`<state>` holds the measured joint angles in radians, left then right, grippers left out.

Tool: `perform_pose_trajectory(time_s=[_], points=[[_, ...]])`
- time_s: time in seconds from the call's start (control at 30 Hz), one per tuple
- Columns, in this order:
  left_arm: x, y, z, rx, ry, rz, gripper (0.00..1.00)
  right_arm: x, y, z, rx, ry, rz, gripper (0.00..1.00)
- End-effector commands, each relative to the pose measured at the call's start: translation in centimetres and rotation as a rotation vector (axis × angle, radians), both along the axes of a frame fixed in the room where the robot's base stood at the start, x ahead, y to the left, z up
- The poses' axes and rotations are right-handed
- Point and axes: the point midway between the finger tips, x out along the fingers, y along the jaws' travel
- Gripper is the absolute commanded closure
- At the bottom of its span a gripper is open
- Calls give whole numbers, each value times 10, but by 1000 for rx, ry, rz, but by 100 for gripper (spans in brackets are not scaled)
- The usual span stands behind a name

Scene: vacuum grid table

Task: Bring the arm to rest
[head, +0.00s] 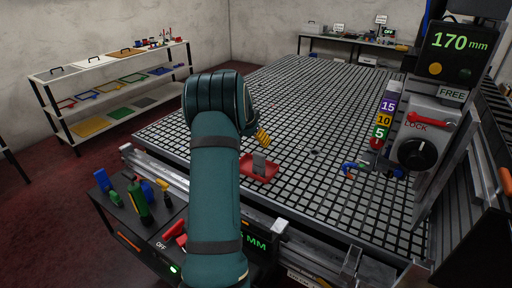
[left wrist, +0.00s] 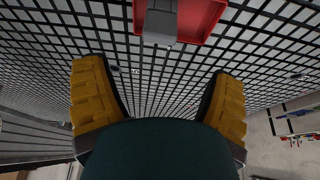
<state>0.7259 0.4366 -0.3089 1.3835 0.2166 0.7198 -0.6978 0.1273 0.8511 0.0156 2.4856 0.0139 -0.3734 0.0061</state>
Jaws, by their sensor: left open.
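My left arm comes up from the bottom of the head view, and its wrist hides most of the left gripper (head: 263,137). Only a yellow finger shows beside the wrist, above the grid table (head: 320,110). In the left wrist view the two yellow fingers of the left gripper (left wrist: 158,95) stand wide apart with nothing between them. A red tray (head: 260,174) with a grey block (head: 259,161) on it lies on the grid near the front edge. Both also show at the top of the left wrist view, beyond the fingers. My right gripper is in neither view.
A control panel with a lock dial (head: 417,154) and a 170 mm display (head: 459,43) stands at the right. The grid's middle is largely clear.

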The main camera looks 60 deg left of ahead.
Motion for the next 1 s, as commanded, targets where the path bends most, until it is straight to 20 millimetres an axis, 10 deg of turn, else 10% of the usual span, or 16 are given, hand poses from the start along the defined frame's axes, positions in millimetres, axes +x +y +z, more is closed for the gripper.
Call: perform_pose_trajectory(time_s=[1.0], points=[[-6, -3, 16, 0, 0, 1, 15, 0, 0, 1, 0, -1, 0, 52]])
